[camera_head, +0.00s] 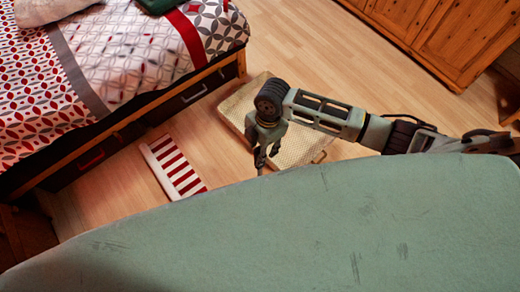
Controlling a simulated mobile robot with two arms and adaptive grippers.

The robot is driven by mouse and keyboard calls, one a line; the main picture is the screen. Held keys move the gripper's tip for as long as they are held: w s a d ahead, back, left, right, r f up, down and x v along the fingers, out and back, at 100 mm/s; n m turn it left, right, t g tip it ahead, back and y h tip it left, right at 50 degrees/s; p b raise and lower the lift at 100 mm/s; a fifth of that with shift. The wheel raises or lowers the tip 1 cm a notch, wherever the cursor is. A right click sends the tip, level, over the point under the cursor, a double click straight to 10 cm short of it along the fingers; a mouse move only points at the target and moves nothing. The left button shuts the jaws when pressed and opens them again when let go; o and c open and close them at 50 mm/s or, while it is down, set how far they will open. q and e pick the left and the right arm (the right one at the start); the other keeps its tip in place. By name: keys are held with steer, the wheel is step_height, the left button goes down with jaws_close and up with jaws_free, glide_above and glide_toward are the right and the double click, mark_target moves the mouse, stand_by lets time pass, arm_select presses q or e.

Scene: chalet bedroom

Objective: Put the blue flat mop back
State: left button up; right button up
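No blue flat mop can be made out in the head view. My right gripper (263,162) comes in from the right and points down, over or in front of a flat beige patterned case on the floor. Its fingers are small and dark here, and I cannot tell whether they are open or shut. No mop shows in it. My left gripper is not in view. The lower part of the view is blocked, so the floor there is hidden.
The beige case (235,108) lies beside the bed (150,50), which has drawers beneath. A red-and-white striped item (174,167) lies on the floor to the left. A wooden cabinet (440,35) stands at the upper right. Wooden floor (310,50) is clear between bed and cabinet.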

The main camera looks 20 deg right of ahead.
step_height(320, 180, up, 11)
steer(key=d, duration=0.2)
steer(key=w+d+f+m+t+y, duration=0.1)
steer(key=w+f+m, duration=0.25)
steer(key=f, duration=0.45)
steer(key=w+f+m+t, duration=0.1)
steer(key=w+f+m, duration=0.1)
steer(key=f+m, duration=0.4)
steer(key=s+d+f+m+t, duration=0.1)
steer(key=s+d+f+m, duration=0.1)
steer(key=f, duration=0.4)
steer(key=s+d+f+m, duration=0.1)
steer(key=s+d+f, duration=0.1)
steer(key=f, duration=0.5)
steer(key=s+d+f+m+h, duration=0.2)
steer(key=s+d+f+m, duration=0.2)
steer(key=s+f, duration=0.7)
steer(key=s+f+m, duration=0.1)
steer(key=s+f, duration=0.2)
steer(key=s, duration=0.8)
steer(key=s+f+m+g, duration=0.1)
steer(key=s+f+m, duration=0.1)
steer(key=s, duration=1)
steer(key=shift+d+f+h+b, duration=0.3)
steer(key=shift+f+b, duration=0.1)
steer(key=shift+f, duration=0.15)
steer(key=shift+a, duration=0.15)
